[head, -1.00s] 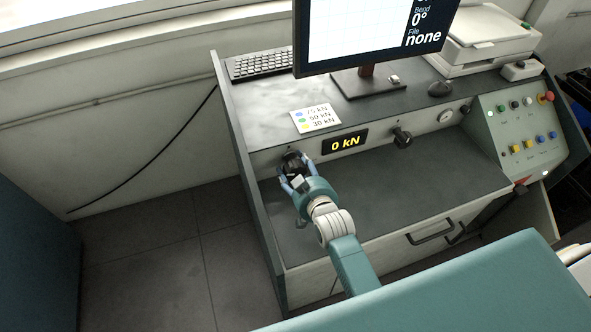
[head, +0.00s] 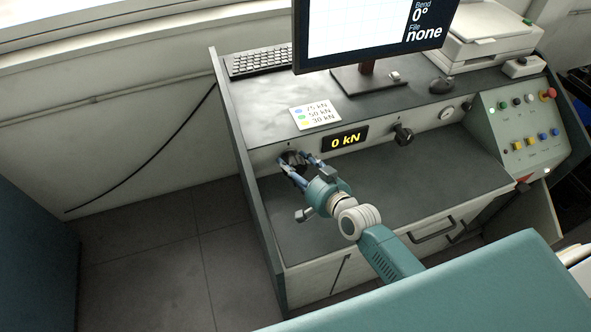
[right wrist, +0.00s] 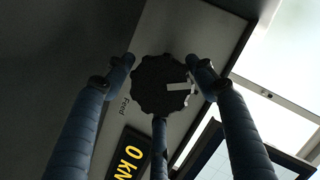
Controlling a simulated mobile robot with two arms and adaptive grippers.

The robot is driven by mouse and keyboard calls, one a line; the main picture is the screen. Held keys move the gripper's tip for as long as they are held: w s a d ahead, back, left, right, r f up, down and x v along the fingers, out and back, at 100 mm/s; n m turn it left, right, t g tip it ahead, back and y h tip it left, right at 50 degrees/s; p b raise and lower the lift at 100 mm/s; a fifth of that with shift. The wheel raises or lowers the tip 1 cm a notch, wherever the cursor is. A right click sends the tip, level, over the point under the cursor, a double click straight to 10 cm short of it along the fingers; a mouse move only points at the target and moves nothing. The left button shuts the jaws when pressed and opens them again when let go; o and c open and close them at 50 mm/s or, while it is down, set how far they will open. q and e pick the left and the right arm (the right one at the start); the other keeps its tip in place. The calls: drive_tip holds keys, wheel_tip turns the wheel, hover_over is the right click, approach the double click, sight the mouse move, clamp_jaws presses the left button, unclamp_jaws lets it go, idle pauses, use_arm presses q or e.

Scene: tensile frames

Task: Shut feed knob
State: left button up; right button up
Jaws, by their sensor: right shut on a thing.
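The feed knob (head: 291,157) is a dark knob at the left end of the console's front panel, left of the 0 kN display (head: 345,140). In the right wrist view the knob (right wrist: 158,88) is round with a scalloped rim and a white pointer line running from near its middle toward the picture's right. The printed word "Feed" (right wrist: 124,106) is beside it. My right gripper (head: 299,162) is shut on the knob, its three blue fingers around the rim, partly hiding the knob in the head view. My left gripper is not in view.
A second dark knob (head: 403,134) is right of the display. A sloped panel (head: 520,122) with coloured buttons stands at the right. A monitor (head: 372,35) and keyboard (head: 262,62) are on top. The console's left side wall (head: 240,165) stands close to the feed knob.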

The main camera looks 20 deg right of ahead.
drive_tip(key=m+b, duration=0.1)
drive_tip(key=b, duration=0.1)
drive_tip(key=f+m+y+b, duration=0.1)
drive_tip(key=b, duration=0.1)
drive_tip(key=m+y+b, duration=0.1)
drive_tip(key=b, duration=0.1)
drive_tip(key=shift+s+a+f+t, duration=0.2)
drive_tip(key=shift+s+a+t, duration=0.05)
drive_tip(key=shift+a+t, duration=0.05)
drive_tip(key=shift+r+m+y+b, duration=0.3)
drive_tip(key=shift+r+m+b, duration=0.05)
drive_tip(key=shift+m+b, duration=0.6)
drive_tip(key=shift+a+r, duration=0.1)
drive_tip(key=o, duration=0.9)
drive_tip(key=shift+o, duration=1)
drive_tip(key=shift+w+r+t, duration=0.1)
drive_tip(key=shift+r+t, duration=0.1)
drive_tip(key=shift+t, duration=0.1)
drive_tip(key=shift+s+d, duration=0.2)
drive_tip(key=v, duration=1.1)
drive_tip(key=shift+s+r, duration=0.1)
drive_tip(key=shift+s, duration=0.15)
